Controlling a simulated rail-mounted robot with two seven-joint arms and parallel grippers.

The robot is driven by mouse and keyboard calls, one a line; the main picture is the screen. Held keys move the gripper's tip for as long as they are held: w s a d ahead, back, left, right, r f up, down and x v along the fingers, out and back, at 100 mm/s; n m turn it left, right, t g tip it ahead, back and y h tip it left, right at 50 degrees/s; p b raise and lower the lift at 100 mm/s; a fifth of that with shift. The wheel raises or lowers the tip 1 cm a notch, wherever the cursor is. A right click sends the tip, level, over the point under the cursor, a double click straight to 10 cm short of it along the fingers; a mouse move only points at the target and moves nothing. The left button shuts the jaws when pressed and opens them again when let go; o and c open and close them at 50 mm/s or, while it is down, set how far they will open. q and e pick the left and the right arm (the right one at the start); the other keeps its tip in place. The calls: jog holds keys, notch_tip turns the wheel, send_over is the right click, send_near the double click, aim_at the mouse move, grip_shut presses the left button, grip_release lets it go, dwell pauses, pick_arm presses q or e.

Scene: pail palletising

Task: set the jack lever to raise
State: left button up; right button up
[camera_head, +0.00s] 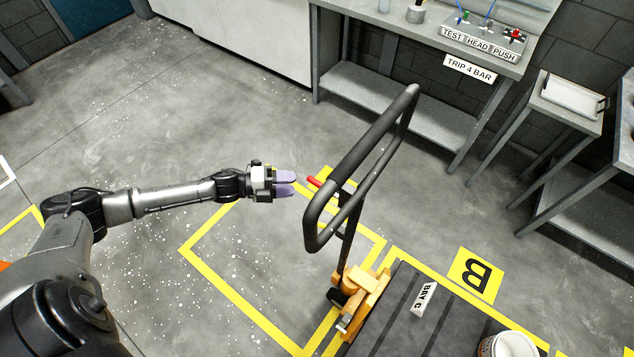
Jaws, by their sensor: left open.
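The pallet jack's black loop handle (368,150) stands upright right of centre, above its orange base (361,297). The jack's lever (314,181) is a short red piece at the handle's left side, partly hidden by the handle bar. My left gripper (286,183) comes in from the left with its purple fingers apart and empty. In the picture its fingertips are just left of the red lever, with a small gap. I cannot tell the exact depth between them. My right gripper is not in this view.
A dark pallet or deck (435,318) lies beside the jack with a BAY C sign (423,298) and a white pail (507,345). Yellow floor lines and a B marker (474,274) surround it. A bench (450,50) stands behind.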

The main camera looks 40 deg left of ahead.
aim_at(312, 183)
pick_arm(q)
jog(key=x, duration=0.8)
jog(key=shift+w+d, duration=0.1)
jog(key=shift+w, duration=0.05)
jog(key=shift+c, duration=0.2)
grip_shut()
